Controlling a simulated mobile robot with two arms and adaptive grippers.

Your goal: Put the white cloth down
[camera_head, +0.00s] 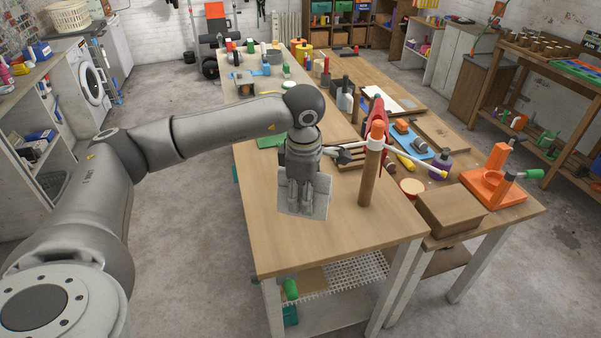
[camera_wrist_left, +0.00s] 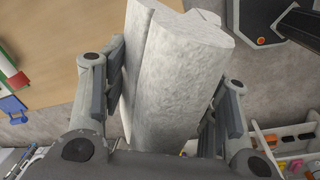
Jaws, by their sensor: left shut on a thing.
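My left gripper (camera_head: 303,203) is above the near part of the wooden workbench (camera_head: 290,240), fingers pointing down. It is shut on the white cloth (camera_head: 321,207), whose pale flat part shows around and below the fingers. In the left wrist view the cloth (camera_wrist_left: 180,75) looks like a thick, rolled or folded white bundle between the two finger pads of the gripper (camera_wrist_left: 165,95). From the head view I cannot tell whether the cloth's lower edge touches the bench top. My right gripper is in neither view.
A brown post with an orange top (camera_head: 368,180) stands just right of the cloth. A brown box (camera_head: 455,210) and an orange tool stand (camera_head: 495,180) are farther right. Tools and bottles crowd the bench behind. The near bench top is bare.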

